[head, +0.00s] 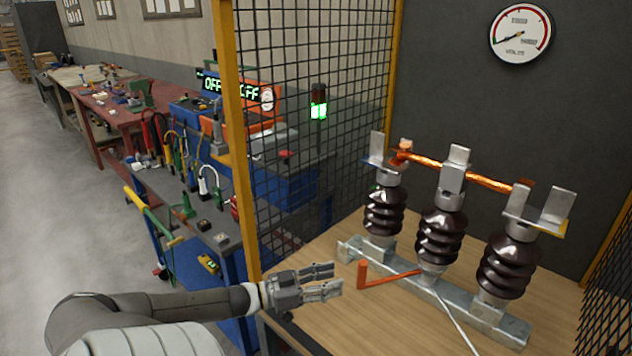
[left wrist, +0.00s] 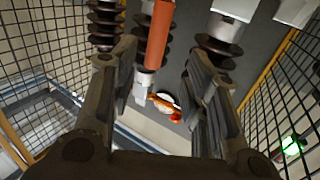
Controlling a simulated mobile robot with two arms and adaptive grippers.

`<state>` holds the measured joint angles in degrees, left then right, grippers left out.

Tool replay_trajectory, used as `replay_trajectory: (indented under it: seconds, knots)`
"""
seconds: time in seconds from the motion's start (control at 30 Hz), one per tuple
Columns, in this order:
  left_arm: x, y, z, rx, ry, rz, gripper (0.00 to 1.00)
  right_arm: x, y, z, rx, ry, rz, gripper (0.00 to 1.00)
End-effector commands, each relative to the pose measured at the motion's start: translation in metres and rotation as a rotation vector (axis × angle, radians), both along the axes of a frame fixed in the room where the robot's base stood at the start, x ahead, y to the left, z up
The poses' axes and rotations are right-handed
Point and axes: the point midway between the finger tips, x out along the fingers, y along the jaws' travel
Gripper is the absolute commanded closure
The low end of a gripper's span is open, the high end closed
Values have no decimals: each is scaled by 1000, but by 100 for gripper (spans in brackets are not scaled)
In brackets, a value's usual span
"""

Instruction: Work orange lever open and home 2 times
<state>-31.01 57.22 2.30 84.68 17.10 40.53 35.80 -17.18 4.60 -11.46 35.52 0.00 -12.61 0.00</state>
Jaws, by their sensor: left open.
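The orange lever (head: 376,278) has a short upright grip and a rod running right to the foot of the middle insulator. It also shows in the left wrist view (left wrist: 158,38), between the finger lines and beyond them. My left gripper (head: 337,279) is open and empty, just left of the lever's grip and apart from it. Three dark ribbed insulators (head: 439,236) stand on a grey metal rail (head: 456,303). A copper bar (head: 455,172) spans their tops, across metal clips (head: 557,208). My right gripper is out of view.
Yellow-framed black mesh (head: 238,150) walls the left side, with more mesh at right. A dial gauge (head: 520,33) hangs on the dark back wall; a green lamp (head: 319,110) glows. A white rod crosses the front of the wooden top (head: 400,325), otherwise bare there.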

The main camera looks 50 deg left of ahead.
Motion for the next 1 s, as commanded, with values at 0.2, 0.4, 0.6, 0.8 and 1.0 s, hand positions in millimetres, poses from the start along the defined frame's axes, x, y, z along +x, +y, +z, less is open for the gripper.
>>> replay_trajectory:
  seconds: [0.2, 0.4, 0.6, 0.8, 1.0]
  knots:
    - [-21, 8, 0, 1, 2, 1, 58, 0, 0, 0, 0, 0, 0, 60]
    - [-28, 11, 0, 0, 0, 0, 58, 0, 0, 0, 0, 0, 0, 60]
    - [-29, 11, 0, 0, -1, 0, 58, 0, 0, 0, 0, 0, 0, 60]
    - [-29, 11, 0, 0, 0, 0, 58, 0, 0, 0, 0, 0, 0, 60]
    - [-29, 11, 0, 0, 0, 0, 58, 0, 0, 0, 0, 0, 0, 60]
